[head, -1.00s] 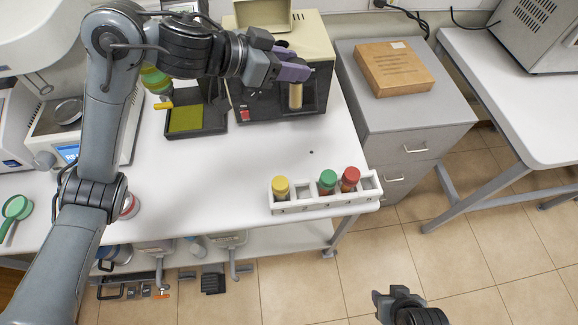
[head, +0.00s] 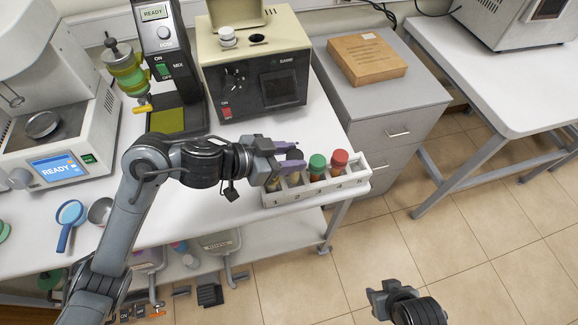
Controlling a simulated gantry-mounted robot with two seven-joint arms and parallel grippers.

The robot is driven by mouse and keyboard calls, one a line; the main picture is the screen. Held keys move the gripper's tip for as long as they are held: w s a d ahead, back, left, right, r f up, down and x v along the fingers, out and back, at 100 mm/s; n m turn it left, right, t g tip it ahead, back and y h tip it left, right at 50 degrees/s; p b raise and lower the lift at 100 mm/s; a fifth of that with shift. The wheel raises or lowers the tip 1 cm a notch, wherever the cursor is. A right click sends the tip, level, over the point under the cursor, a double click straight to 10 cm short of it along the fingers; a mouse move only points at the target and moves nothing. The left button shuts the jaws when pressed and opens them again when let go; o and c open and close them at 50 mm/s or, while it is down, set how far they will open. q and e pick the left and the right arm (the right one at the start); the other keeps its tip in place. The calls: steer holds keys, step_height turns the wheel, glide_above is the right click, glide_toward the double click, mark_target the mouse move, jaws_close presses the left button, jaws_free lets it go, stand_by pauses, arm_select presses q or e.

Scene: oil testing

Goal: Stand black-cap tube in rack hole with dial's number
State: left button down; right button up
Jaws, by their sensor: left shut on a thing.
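My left gripper (head: 291,157) is shut on the black-cap tube (head: 294,178), over the left part of the white rack (head: 318,190). The fingers hide most of the cap. The tube is upright at about the second hole; I cannot tell how deep it sits. A green-cap tube (head: 317,166) and a red-cap tube (head: 340,162) stand in holes to its right, and the last hole at the right is empty. The yellow-cap tube at the left end is mostly hidden by my gripper. The dial (head: 235,80) is on the beige machine; its number is too small to read. My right gripper (head: 385,290) is empty, low over the floor.
The beige machine (head: 256,45) and the dark mixer (head: 160,50) stand behind the rack. A cardboard box (head: 367,60) lies on the grey cabinet at the right. A blue magnifier (head: 70,214) lies at the table's left.

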arm_select(q)
steer(key=shift+f, duration=2)
steer(key=shift+f, duration=0.15)
steer(key=c, duration=0.6)
jaws_free()
steer(key=shift+r, duration=0.2)
steer(key=v, duration=1.2)
steer(key=shift+f, duration=0.1)
steer(key=shift+f, duration=0.1)
